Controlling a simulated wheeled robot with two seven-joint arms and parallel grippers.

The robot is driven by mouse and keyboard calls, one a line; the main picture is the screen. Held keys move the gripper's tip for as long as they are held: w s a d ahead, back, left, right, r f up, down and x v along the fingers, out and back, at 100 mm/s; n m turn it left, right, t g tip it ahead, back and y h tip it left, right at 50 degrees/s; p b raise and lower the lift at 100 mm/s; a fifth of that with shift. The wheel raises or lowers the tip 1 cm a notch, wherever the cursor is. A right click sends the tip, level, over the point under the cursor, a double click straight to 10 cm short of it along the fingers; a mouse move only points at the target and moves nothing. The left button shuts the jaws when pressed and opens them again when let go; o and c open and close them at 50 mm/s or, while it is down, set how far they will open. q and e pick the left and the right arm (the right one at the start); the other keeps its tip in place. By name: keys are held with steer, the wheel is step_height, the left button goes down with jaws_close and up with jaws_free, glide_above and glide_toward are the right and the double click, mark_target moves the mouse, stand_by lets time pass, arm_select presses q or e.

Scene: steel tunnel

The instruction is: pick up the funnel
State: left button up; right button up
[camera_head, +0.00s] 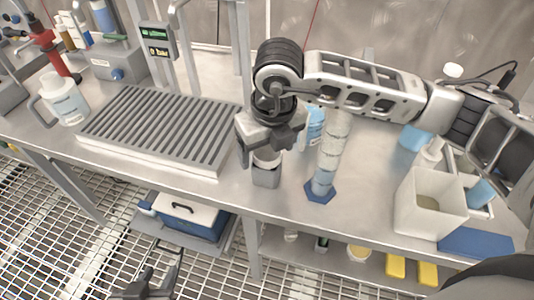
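I cannot make out a clear funnel shape. A small grey container with a pale round top (267,172) stands on the steel bench directly below my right gripper (268,150), which partly hides it. The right arm reaches in from the right, and its gripper points down with its fingers spread to either side of the pale top. I cannot tell whether they touch it. My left gripper (150,282) is low at the bottom edge, in front of the bench over the grating. Its fingers look apart and empty.
A tall clear cylinder (331,150) on a blue hexagonal base stands just right of the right gripper. A ribbed grey rack (160,128) and a white jug (66,100) are at left. A white bin (428,205) and a blue mat (475,243) are at right.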

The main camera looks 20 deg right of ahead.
mark_target(266, 150)
steer(key=c, duration=1)
steer(key=shift+r, duration=0.1)
steer(key=shift+r, duration=0.5)
step_height(266, 150, up, 2)
steer(key=shift+s+r, duration=0.15)
steer(key=shift+r, duration=0.05)
steer(key=s+d+r+b, duration=0.1)
steer(key=s+d+r, duration=0.1)
steer(key=s+r, duration=0.7)
steer(key=s, duration=0.4)
steer(key=shift+s+r, duration=0.25)
steer(key=shift+s, duration=0.05)
steer(key=shift+d, duration=0.1)
